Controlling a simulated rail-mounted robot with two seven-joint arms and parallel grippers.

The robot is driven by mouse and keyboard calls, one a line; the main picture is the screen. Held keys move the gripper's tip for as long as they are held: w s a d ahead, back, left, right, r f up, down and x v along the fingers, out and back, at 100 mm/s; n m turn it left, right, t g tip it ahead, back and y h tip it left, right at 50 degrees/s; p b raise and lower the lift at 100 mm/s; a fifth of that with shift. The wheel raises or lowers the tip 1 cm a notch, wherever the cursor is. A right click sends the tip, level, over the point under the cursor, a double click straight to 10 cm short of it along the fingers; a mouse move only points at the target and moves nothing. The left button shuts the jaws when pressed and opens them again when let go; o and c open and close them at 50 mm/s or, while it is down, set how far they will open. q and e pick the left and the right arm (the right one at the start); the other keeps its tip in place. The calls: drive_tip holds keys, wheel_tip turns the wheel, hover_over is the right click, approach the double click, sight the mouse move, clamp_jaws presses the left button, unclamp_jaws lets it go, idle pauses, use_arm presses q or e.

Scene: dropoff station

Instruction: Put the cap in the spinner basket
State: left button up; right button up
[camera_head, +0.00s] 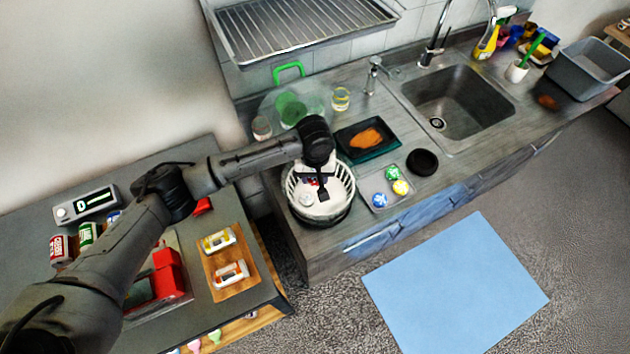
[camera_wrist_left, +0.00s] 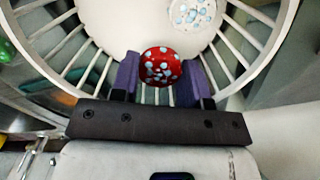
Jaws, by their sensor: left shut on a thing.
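The spinner basket (camera_head: 349,184) is a white slatted bowl on a dark base near the counter's front left corner. My left gripper (camera_head: 320,188) reaches into its mouth from above. In the left wrist view the gripper (camera_wrist_left: 160,72) is shut on a round red cap with pale spots (camera_wrist_left: 160,64), held between its purple pads. The slatted wall of the basket (camera_wrist_left: 236,52) surrounds it there. A white cap with blue specks (camera_wrist_left: 194,13) lies in the basket, apart from the held one. My right gripper is not in view.
A small tray with blue, green and yellow balls or caps (camera_head: 396,187) stands right of the basket. A black round thing (camera_head: 422,162) and a dark tray with orange food (camera_head: 367,138) are close by. The sink (camera_head: 458,108) lies farther right.

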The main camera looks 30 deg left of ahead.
sight(315, 182)
use_arm(q)
wheel_tip(315, 182, down, 3)
drive_tip(key=shift+f, duration=0.1)
drive_tip(key=shift+f, duration=0.15)
drive_tip(key=o, duration=0.9)
wheel_tip(315, 182, up, 12)
drive_tip(key=shift+r+p, duration=0.15)
drive_tip(key=shift+p, duration=0.4)
